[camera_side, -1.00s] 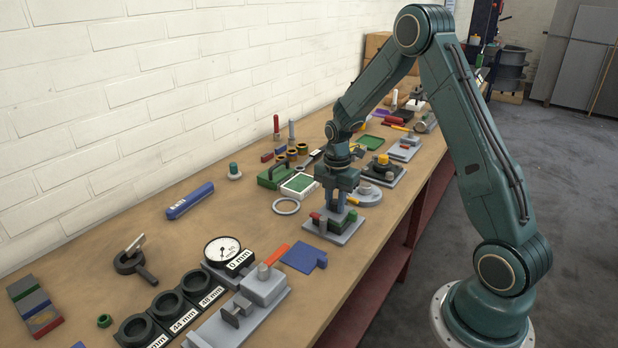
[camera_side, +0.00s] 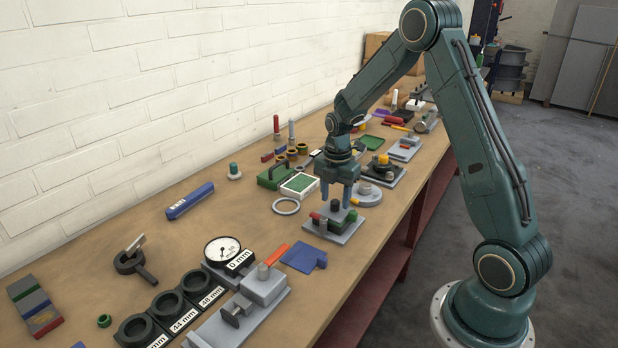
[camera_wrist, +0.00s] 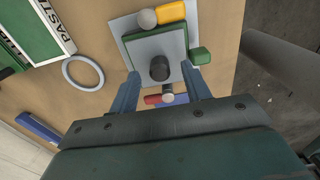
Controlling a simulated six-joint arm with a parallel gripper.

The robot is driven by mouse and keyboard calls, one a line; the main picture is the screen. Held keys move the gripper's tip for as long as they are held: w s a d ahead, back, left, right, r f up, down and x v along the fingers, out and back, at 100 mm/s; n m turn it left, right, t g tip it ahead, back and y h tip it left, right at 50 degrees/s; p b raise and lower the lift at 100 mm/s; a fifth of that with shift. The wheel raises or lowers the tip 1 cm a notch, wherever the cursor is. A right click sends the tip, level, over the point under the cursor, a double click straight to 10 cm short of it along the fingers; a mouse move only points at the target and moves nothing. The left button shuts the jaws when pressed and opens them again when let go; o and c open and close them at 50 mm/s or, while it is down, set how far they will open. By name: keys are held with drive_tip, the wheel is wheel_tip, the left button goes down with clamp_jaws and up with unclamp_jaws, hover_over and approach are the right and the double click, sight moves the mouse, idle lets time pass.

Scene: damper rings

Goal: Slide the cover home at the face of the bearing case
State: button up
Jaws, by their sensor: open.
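In the side view the same fixture (camera_side: 343,237) stands near the bench's front edge. My gripper (camera_side: 336,203) is open and empty above it, its fingers pointing down. In the wrist view the fingers (camera_wrist: 163,88) stand apart on either side of the knob, apparently without touching it. Which part is the bearing case, and whether the cover is fully seated, I cannot tell.
On the fixture are a yellow block (camera_wrist: 172,11), a green block (camera_wrist: 200,56) and a red cylinder (camera_wrist: 152,99). A pale ring (camera_side: 286,206) lies to its left. A blue plate (camera_side: 303,257) and dial gauge (camera_side: 222,250) lie nearer the camera.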

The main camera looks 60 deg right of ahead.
wheel_tip(320, 180, up, 12)
idle(0.5)
idle(0.6)
drive_tip(key=s+a+r+m+t, duration=0.3)
drive_tip(key=s+a+r+m, duration=0.6)
drive_tip(key=a+r, duration=0.15)
drive_tip(key=s+a+m+t, duration=0.1)
drive_tip(key=s+a+m, duration=0.2)
drive_tip(key=s, duration=0.3)
drive_tip(key=s+a+m+t, duration=0.1)
drive_tip(key=s+a+m, duration=0.3)
drive_tip(key=s+m, duration=0.2)
drive_tip(key=shift+s+a+t, duration=0.25)
drive_tip(key=shift+s+t, duration=0.05)
drive_tip(key=shift+s, duration=0.3)
